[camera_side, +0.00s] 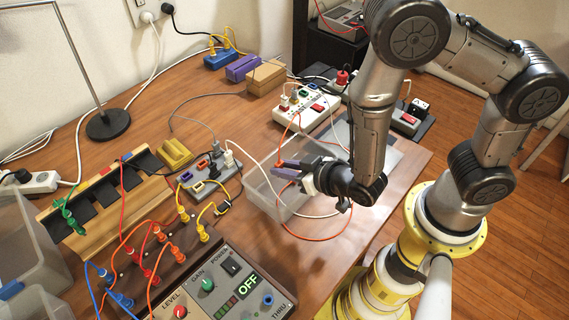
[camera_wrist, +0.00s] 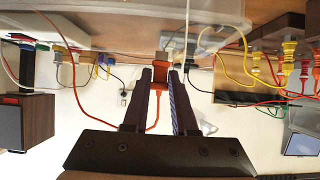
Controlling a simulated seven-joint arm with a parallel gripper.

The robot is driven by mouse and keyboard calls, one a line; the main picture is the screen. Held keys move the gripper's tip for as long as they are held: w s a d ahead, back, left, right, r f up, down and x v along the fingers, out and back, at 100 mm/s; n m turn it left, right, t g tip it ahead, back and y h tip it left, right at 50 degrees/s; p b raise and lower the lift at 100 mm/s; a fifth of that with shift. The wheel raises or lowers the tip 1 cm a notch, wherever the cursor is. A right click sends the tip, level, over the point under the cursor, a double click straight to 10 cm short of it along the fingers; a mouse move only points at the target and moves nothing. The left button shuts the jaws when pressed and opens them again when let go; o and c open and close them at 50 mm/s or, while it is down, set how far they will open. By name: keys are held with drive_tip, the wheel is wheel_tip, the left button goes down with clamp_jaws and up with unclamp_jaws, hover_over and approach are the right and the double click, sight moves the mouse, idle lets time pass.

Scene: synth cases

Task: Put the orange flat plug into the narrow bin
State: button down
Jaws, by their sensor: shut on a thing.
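My gripper (camera_side: 282,168) has purple fingers, seen in the side view over a clear bin (camera_side: 262,192). In the wrist view my gripper (camera_wrist: 161,90) is closed around an orange plug (camera_wrist: 161,88) with an orange cable trailing from it. In the side view the plug is small and mostly hidden at the fingertips. The clear bin stands on the table below the fingers, and its rim also shows at the top of the wrist view (camera_wrist: 215,18). I cannot tell whether the plug is below the rim.
A white power strip (camera_side: 305,108) stands behind the bin, and a grey one (camera_side: 210,172) to its left. Loose cables run around the bin. A control panel (camera_side: 225,285) with an OFF display is in front. More clear containers (camera_side: 25,235) stand at the far left.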

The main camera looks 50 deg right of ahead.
drive_tip(key=c, duration=0.6)
unclamp_jaws()
drive_tip(key=v, duration=0.6)
drive_tip(key=shift+a, duration=0.1)
drive_tip(key=shift+v, duration=0.75)
